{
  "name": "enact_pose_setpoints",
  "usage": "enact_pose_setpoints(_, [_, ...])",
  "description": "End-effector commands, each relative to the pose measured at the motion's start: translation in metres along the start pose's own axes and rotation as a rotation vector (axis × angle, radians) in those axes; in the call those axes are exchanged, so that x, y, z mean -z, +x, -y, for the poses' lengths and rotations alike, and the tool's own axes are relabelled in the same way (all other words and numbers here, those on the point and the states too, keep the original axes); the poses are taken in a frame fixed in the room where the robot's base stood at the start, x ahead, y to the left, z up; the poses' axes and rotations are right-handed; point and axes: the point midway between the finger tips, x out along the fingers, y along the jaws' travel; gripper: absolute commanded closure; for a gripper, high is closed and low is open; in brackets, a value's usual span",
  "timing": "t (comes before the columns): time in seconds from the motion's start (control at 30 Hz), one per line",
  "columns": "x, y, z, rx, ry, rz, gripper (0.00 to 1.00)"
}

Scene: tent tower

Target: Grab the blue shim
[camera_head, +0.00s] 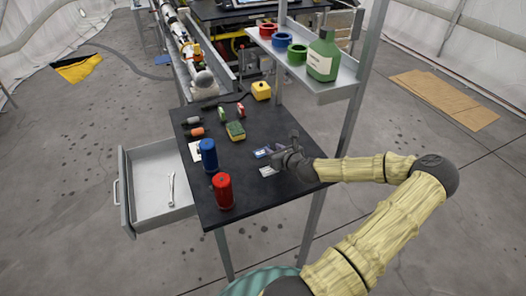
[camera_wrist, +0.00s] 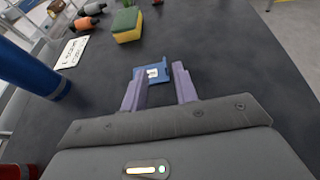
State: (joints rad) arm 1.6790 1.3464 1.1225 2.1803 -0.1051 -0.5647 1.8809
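The blue shim (camera_head: 262,153) lies flat on the dark table top, left of my gripper (camera_head: 279,156) in the head view. In the wrist view, the blue shim (camera_wrist: 150,66) is a small flat blue piece with a white label. My gripper (camera_wrist: 159,74) is open there, with its two purple-grey fingers spread apart. The shim lies at the fingertips, close to the left finger, with part of it between the tips. I cannot tell whether the left finger touches it. Nothing is held.
A blue cylinder (camera_head: 208,155) and a red cylinder (camera_head: 222,190) stand on the left of the table. A yellow-green sponge (camera_head: 235,131) lies farther back. A shelf (camera_head: 330,87) with a green bottle overhangs the right side.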

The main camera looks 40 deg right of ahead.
Motion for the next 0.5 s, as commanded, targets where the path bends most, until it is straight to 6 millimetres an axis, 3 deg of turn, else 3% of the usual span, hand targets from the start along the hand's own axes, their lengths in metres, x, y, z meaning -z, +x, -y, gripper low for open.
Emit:
enact_pose_setpoints(0.3, [0.000, 0.002, 0.001, 0.001, 0.000, 0.000, 0.71])
enact_pose_setpoints(0.5, [0.001, 0.022, 0.004, 0.000, -0.001, 0.000, 0.71])
